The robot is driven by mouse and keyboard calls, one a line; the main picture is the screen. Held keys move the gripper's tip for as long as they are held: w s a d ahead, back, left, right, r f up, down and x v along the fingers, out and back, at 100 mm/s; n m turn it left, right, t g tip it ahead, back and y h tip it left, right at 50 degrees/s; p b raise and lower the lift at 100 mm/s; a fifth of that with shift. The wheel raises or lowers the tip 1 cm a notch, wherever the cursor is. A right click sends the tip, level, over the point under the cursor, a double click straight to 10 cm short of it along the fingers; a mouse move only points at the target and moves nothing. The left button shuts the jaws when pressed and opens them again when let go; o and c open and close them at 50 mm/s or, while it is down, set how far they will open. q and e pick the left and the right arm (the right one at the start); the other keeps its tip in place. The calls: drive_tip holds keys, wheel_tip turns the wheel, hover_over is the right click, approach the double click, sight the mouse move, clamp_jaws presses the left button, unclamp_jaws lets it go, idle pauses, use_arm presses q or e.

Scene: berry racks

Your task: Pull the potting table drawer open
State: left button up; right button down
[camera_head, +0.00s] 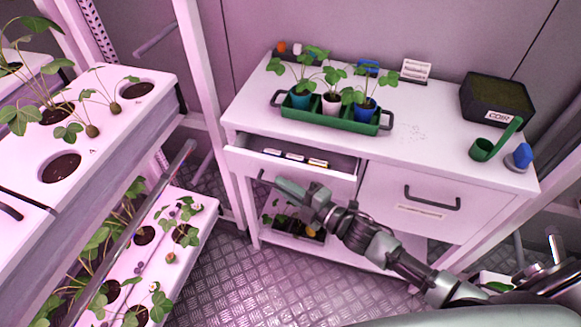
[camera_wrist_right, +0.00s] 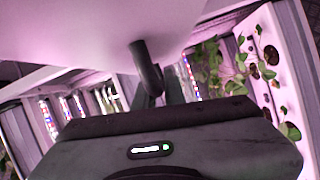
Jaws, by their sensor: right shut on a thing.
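The potting table (camera_head: 400,150) is white and has two drawers side by side. The left drawer (camera_head: 330,182) stands partly open, with several small packets (camera_head: 295,158) inside. The right drawer (camera_head: 400,195) is shut, its dark handle (camera_head: 432,203) free. My right gripper (camera_head: 276,186) is at the front of the left drawer, shut on its dark handle (camera_head: 263,179). My left gripper is not in view.
On the tabletop are a green tray (camera_head: 340,122) of potted seedlings, a dark coir box (camera_head: 497,98), a green scoop (camera_head: 484,149) and a blue-topped bottle (camera_head: 519,157). White planting racks (camera_head: 110,130) stand at left. Patterned floor (camera_head: 250,275) lies clear in front.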

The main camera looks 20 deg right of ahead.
drive_tip(key=s+a+p, duration=0.1)
drive_tip(key=s+a, duration=0.7)
drive_tip(key=s, duration=0.4)
drive_tip(key=shift+s+a, duration=0.3)
drive_tip(key=shift+s, duration=0.05)
drive_tip(key=c, duration=1.5)
unclamp_jaws()
drive_tip(key=b+v, duration=0.1)
drive_tip(key=v, duration=0.7)
drive_tip(key=shift+w+f, duration=0.1)
